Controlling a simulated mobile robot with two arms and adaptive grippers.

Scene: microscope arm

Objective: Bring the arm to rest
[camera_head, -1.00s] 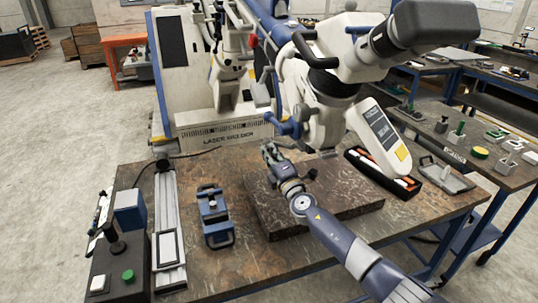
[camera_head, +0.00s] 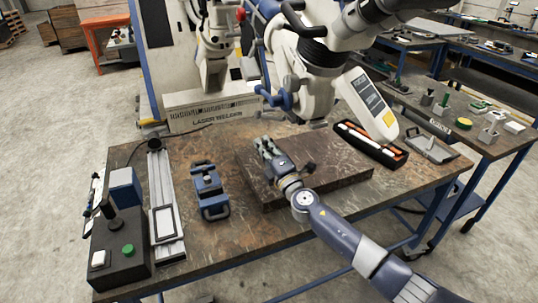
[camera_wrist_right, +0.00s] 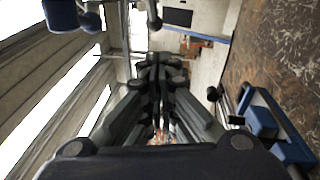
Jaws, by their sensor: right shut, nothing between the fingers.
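The white microscope arm (camera_head: 323,92) with its black-grey eyepiece head reaches in at the top right over the table, in front of the white laser welder cabinet. A blue handle (camera_head: 283,97) sticks out at its lower left. My right gripper (camera_head: 262,146) is over the left back part of the dark stone slab (camera_head: 340,160), below the microscope arm and apart from it. Its fingers are shut and empty; in the right wrist view the shut fingers (camera_wrist_right: 155,62) point away with nothing between them. My left gripper is not in view.
A blue clamp block (camera_head: 210,190), a metal rail (camera_head: 167,205) and a dark control box with a green button (camera_head: 127,250) stand on the table's left. A tray with orange-handled tools (camera_head: 368,142) lies behind right. The table's front strip is clear.

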